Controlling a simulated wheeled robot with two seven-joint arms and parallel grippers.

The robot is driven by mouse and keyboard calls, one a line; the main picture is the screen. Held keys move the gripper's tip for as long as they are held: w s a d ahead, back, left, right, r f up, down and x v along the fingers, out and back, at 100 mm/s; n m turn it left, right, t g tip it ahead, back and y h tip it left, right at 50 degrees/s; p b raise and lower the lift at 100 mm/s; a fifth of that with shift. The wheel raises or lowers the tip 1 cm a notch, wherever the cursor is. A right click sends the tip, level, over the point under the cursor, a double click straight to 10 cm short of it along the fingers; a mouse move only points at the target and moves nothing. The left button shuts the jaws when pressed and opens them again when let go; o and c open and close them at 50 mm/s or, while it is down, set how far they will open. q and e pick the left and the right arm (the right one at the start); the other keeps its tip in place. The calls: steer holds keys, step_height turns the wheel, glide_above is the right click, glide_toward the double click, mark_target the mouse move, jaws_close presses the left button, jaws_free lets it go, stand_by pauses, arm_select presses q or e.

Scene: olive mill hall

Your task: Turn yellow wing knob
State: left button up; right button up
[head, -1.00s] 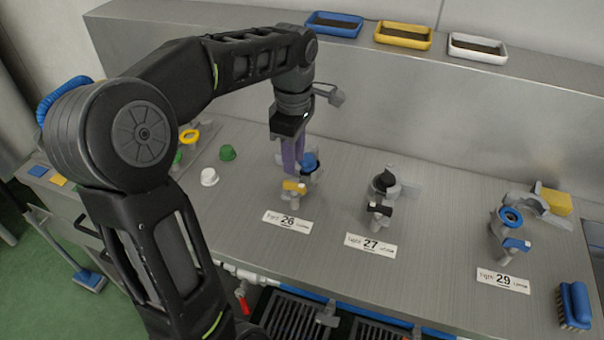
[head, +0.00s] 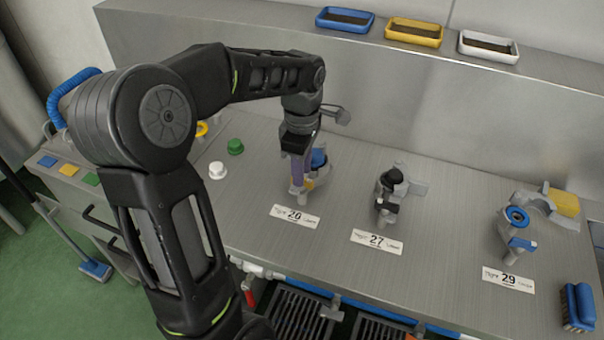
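The yellow wing knob (head: 309,185) is on the front of the grey valve fitting behind the label 26, on the steel bench. Only a small part of it shows; the rest is hidden by my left gripper (head: 297,188). My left gripper points down, with its purple fingers at the knob. The fingers overlap in this view, so I cannot tell how far apart they are or whether they touch the knob. A blue knob (head: 319,158) sits behind on the same fitting. My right gripper is not in view.
To the right stand fitting 27 with black knobs (head: 389,184) and fitting 29 with blue ones (head: 517,216). Left are a green cap (head: 236,146), a white cap (head: 217,170) and a partly hidden yellow ring (head: 202,129). A blue brush (head: 577,306) lies at the right front.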

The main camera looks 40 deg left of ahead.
arm_select(q)
steer(key=shift+f, duration=1.15)
steer(key=shift+c, duration=0.2)
jaws_close()
